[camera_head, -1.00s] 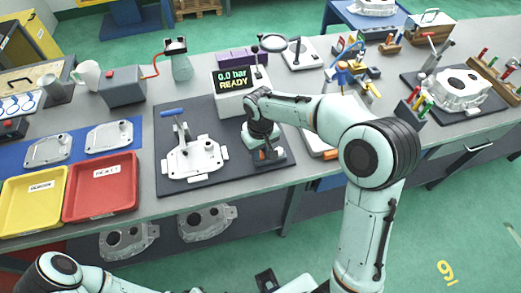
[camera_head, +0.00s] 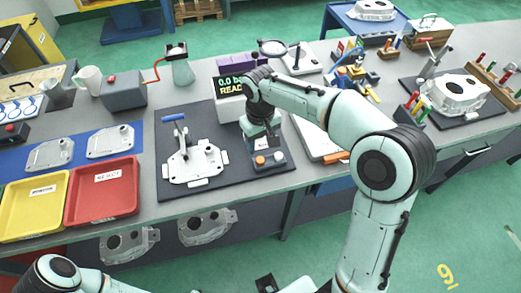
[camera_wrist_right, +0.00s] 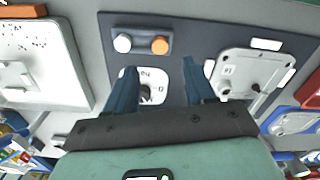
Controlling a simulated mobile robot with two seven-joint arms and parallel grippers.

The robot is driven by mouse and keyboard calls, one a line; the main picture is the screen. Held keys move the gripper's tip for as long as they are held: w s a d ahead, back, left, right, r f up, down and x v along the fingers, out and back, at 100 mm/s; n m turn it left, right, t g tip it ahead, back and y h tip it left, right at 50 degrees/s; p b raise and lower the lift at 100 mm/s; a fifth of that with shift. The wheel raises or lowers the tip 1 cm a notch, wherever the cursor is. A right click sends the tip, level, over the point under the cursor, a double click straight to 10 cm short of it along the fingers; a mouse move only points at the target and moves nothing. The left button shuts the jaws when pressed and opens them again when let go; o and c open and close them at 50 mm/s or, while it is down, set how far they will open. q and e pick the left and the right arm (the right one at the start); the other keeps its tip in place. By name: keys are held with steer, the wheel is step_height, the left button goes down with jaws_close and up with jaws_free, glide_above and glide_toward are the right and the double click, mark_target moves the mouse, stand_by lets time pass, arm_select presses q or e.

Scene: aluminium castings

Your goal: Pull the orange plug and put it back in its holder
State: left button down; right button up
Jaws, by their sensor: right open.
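The grey block (camera_head: 266,161) at the front right of the dark mat carries an orange round cap (camera_head: 260,161) and a white one (camera_head: 278,158). The caps' tops show in the right wrist view, orange (camera_wrist_right: 160,45) and white (camera_wrist_right: 122,43). I cannot tell whether the orange cap is the plug, or which part is its holder. My right gripper (camera_wrist_right: 160,88) points down, open and empty, beyond the block. A pale plate with markings and a dark knob (camera_wrist_right: 148,92) shows between its fingers. My left gripper is out of view.
A white casting (camera_head: 193,162) with a blue-handled clamp (camera_head: 174,117) lies left of the block. A white tray (camera_head: 317,142) is to the right. Red (camera_head: 101,213) and yellow (camera_head: 30,232) trays sit far left.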

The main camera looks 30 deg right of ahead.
step_height(320, 180, up, 5)
steer(key=shift+r+p, duration=0.2)
steer(key=shift+p, duration=0.1)
steer(key=shift+f, duration=0.1)
stand_by(0.3)
